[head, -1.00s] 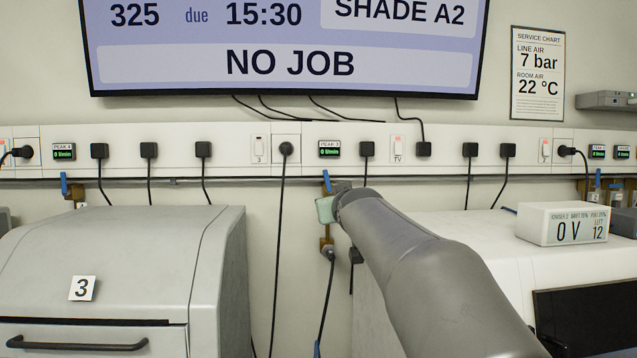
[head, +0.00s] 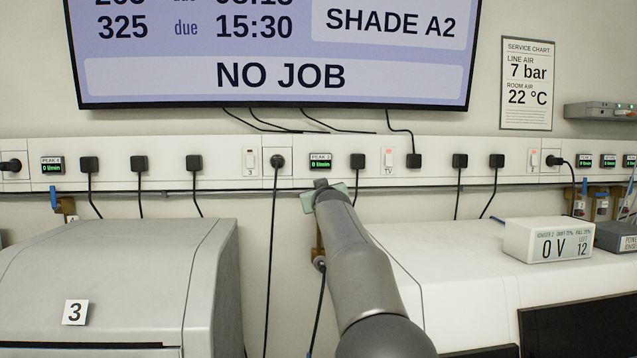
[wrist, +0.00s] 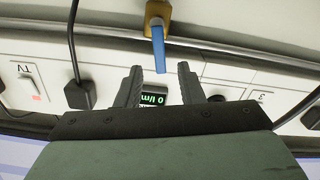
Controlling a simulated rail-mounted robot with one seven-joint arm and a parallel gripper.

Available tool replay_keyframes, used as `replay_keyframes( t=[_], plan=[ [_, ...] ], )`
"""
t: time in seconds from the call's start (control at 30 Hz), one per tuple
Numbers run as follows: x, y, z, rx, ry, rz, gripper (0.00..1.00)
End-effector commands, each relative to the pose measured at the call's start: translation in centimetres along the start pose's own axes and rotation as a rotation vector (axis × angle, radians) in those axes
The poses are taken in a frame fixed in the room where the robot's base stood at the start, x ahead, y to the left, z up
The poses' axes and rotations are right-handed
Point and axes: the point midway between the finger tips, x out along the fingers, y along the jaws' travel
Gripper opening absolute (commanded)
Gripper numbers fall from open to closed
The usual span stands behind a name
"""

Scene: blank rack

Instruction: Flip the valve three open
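The valve under the PEAK 3 meter has a brass body (head: 319,240) and a blue lever, which my gripper hides in the head view. The wrist view, turned upside down, shows the brass body (wrist: 158,14) and the blue lever (wrist: 159,48) pointing from it toward the meter. My gripper (wrist: 160,74) is open, with a finger on each side of the lever's end. I cannot tell if either finger touches it. In the head view my gripper (head: 322,190) is just below the meter. The PEAK 3 meter (head: 320,160) reads 0 l/min.
Plugs with cords and a switch marked 3 (head: 250,161) line the wall rail. Another blue-levered valve (head: 54,200) is at left, more at far right. A grey machine labelled 3 (head: 120,280) stands at lower left, a white one (head: 440,270) at right.

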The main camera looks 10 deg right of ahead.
Motion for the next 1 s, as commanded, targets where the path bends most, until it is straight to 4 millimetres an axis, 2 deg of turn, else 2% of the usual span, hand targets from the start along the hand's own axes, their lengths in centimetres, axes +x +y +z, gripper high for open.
replay_keyframes(
  t=[0.03, 0.2, 0.6, 0.73, 0.9, 1.0],
  plan=[
    [0.9, 0.1, -0.3, -0.001, -0.002, 0.000, 0.35],
    [2.7, 0.1, -0.2, -0.001, -0.001, 0.000, 0.35],
    [3.3, 0.0, 0.0, 0.000, 0.000, 0.000, 0.35],
    [3.3, 0.0, 0.0, 0.000, 0.000, 0.000, 0.00],
    [3.3, 0.1, 0.0, 0.011, 0.000, 0.000, 0.00],
    [3.3, 0.5, -0.1, 0.092, -0.001, 0.000, 0.00]
  ],
)
